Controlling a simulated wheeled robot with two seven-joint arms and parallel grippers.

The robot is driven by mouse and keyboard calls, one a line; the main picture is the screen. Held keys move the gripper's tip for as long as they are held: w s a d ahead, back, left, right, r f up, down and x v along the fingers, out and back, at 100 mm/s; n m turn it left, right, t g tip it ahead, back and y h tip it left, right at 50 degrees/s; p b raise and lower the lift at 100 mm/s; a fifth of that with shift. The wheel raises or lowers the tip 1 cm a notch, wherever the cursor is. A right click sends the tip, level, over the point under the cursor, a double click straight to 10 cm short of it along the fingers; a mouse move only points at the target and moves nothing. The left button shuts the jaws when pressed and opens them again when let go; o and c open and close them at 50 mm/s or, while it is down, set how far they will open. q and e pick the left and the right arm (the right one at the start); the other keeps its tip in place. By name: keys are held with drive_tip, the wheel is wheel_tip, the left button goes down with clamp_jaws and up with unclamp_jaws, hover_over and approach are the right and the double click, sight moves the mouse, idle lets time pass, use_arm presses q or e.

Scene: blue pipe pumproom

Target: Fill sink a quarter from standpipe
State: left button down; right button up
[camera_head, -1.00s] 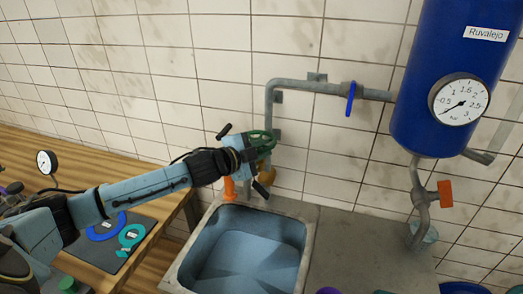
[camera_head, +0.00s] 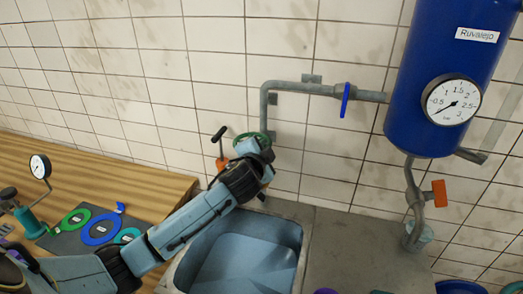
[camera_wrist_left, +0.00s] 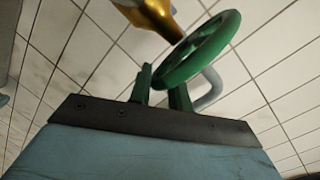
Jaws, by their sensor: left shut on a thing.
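The standpipe (camera_head: 266,108) is a grey pipe on the tiled wall, with a green handwheel (camera_head: 247,135) at its lower end. The handwheel also shows in the left wrist view (camera_wrist_left: 205,48), beside a brass valve body (camera_wrist_left: 152,14). My left gripper (camera_head: 258,146) is at the wheel, shut on its rim; its fingers show in the left wrist view (camera_wrist_left: 162,85). The concrete sink (camera_head: 301,232) lies below; its basin looks pale blue, and I cannot tell the water level. My arm covers the sink's left part and the tap outlet. My right gripper is not in view.
A blue tank (camera_head: 425,60) with a dial gauge (camera_head: 452,101) hangs at the right. A blue lever (camera_head: 345,100) and an orange valve handle (camera_head: 439,193) are on the pipework. A wooden bench (camera_head: 90,165) with coloured rings stands left. An orange T-handled thing (camera_head: 221,163) stands behind my arm.

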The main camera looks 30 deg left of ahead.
use_arm(q)
drive_tip(key=shift+d+f+n+y, duration=0.2)
drive_tip(key=shift+f+n+y, duration=0.15)
drive_tip(key=shift+f, duration=0.2)
drive_tip(key=c, duration=1.4)
unclamp_jaws()
drive_tip(key=shift+w, duration=0.1)
drive_tip(key=shift+r, duration=0.2)
drive_tip(key=shift+a+r, duration=0.1)
drive_tip(key=b+v, duration=0.1)
drive_tip(key=v, duration=1.2)
drive_tip(key=shift+r, duration=0.1)
